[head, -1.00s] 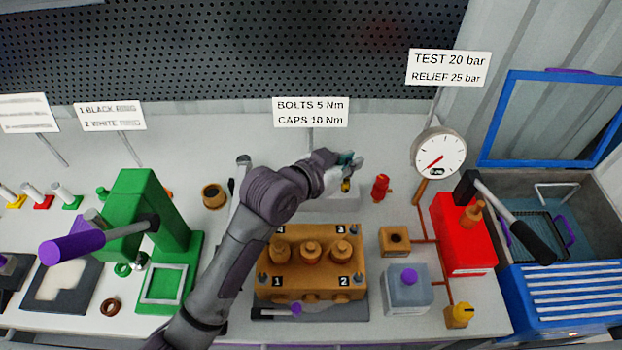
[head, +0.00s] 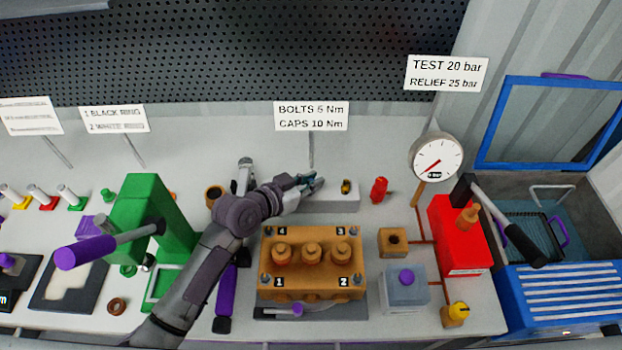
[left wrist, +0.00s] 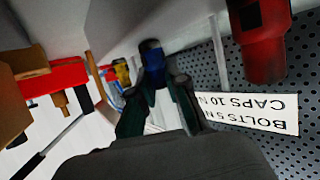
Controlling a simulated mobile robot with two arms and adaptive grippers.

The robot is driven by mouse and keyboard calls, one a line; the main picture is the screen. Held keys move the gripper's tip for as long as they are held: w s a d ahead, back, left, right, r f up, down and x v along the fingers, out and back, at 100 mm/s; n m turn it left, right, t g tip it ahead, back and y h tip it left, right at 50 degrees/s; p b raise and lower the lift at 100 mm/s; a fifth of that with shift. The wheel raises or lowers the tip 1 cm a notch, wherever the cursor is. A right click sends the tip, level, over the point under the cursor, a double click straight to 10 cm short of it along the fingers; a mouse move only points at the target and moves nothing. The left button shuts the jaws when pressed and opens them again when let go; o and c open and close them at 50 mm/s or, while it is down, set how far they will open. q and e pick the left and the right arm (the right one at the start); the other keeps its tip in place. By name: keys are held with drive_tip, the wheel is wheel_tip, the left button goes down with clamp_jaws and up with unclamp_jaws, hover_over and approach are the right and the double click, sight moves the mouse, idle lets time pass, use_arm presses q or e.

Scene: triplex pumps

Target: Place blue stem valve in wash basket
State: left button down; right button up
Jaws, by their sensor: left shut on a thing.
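My left gripper (head: 312,182) is at the left end of a pale grey block (head: 335,203) behind the orange pump. In the left wrist view its fingers (left wrist: 155,88) are shut on the blue stem valve (left wrist: 152,58), whose blue end shows between the fingertips. In the head view the fingers mostly hide the valve. The wash basket (head: 563,233), dark with purple handles, sits in the blue-framed wash basin at the far right. The lever of the red test pump partly covers it. My right gripper is not in view.
A valve with a yellow part (head: 346,187) stands on the grey block. A red bottle-like piece (head: 380,190), the gauge (head: 436,157) and the red test pump (head: 459,235) with its lever (head: 525,243) stand between my gripper and the basin. The basin's blue lid (head: 487,125) is raised.

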use_arm(q)
drive_tip(key=shift+f, duration=0.1)
drive_tip(key=c, duration=1.2)
unclamp_jaws()
